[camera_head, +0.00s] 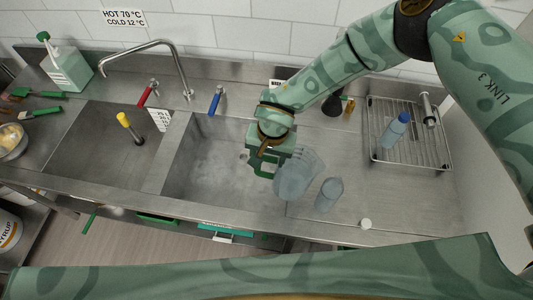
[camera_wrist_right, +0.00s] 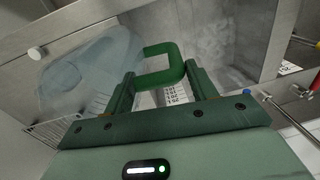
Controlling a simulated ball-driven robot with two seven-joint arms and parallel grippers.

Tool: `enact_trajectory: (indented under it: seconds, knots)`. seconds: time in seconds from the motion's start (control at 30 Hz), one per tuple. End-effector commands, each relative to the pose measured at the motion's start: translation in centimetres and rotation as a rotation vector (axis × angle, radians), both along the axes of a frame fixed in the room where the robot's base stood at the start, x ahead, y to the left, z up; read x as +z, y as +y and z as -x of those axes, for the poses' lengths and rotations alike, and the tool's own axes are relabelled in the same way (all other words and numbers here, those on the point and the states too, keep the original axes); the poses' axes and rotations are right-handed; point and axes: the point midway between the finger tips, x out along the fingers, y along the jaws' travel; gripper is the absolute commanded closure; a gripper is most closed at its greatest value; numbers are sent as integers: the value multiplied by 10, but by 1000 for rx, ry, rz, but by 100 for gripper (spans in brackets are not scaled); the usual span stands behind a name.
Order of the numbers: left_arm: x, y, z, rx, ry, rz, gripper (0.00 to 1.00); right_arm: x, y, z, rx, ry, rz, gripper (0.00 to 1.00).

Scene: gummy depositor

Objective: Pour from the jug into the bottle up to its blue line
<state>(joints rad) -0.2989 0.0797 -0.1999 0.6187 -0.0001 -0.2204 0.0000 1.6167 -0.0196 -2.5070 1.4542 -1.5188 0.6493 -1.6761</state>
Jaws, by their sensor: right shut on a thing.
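My right gripper (camera_head: 268,160) is shut on the green handle of the clear jug (camera_head: 297,176) over the sink's right edge. The jug looks tilted; its contents and any stream cannot be made out. A clear, bluish bottle (camera_head: 328,194) stands just right of the jug on the steel counter. Its blue line and fill level are too small to tell. In the right wrist view the jug (camera_wrist_right: 92,72) hangs to the left of the fingers (camera_wrist_right: 163,82), with the green handle between them. I cannot make out the bottle there. My left gripper is not in view.
A white cap (camera_head: 366,224) lies on the counter's front right. A wire rack (camera_head: 425,150) holds a blue-capped bottle (camera_head: 394,131). The faucet (camera_head: 175,62), red lever (camera_head: 147,95) and blue lever (camera_head: 215,101) stand behind two sink basins. The counter between bottle and rack is clear.

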Motion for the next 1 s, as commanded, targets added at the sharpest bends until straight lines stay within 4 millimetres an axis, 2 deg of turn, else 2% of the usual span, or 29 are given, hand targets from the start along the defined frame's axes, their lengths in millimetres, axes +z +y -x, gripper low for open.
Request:
enact_trajectory:
  seconds: [0.1,0.73,1.0]
  knots:
    - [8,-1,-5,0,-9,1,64,6,-2,0,-1,-7,-22,90]
    - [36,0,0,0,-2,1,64,22,-11,2,-2,-43,-148,90]
    - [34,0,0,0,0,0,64,20,-10,2,-1,-45,-149,90]
